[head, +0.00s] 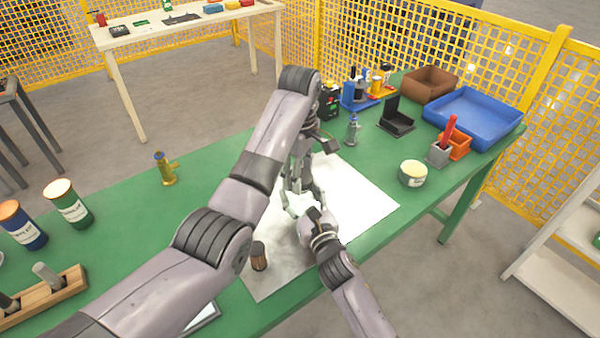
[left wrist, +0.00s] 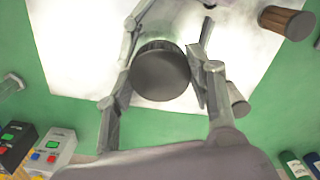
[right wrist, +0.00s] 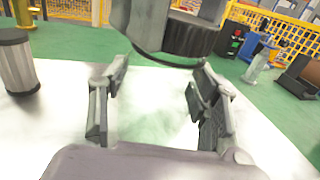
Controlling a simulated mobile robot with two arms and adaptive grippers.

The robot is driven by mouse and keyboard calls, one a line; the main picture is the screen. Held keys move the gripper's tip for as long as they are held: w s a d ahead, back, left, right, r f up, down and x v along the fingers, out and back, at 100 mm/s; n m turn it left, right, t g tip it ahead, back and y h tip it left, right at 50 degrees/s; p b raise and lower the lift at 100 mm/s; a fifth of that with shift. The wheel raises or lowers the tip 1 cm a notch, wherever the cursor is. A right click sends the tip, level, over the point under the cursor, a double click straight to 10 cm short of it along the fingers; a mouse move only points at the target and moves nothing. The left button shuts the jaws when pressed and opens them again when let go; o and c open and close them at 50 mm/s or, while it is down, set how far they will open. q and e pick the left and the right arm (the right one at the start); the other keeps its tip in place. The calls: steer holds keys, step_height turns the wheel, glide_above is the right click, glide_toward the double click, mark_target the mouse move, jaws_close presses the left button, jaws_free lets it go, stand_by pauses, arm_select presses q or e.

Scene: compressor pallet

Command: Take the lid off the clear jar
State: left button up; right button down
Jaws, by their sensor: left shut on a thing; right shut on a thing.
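The dark, ridged round lid (left wrist: 160,72) sits between the fingers of my left gripper (left wrist: 160,85), which is shut on it. My left gripper (head: 301,202) points down over the white sheet (head: 365,197) in the head view. The lid also shows at the top of the right wrist view (right wrist: 190,38). My right gripper (right wrist: 157,108) is just below it, its fingers on both sides of a see-through body that I take as the clear jar (right wrist: 155,125). The jar's outline is faint. I cannot tell whether lid and jar are touching. In the head view the grippers hide both.
A brown cylinder (head: 258,256) stands on the sheet, left of my right arm. A cream tin (head: 413,173) and a spray bottle (head: 353,130) stand to the right and behind. A blue tray (head: 475,112) lies at the far right. A brass fitting (head: 166,170) stands alone at left.

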arm_select(q)
steer(key=shift+n, duration=0.8)
steer(key=o, duration=1.3)
steer(key=shift+c, duration=0.5)
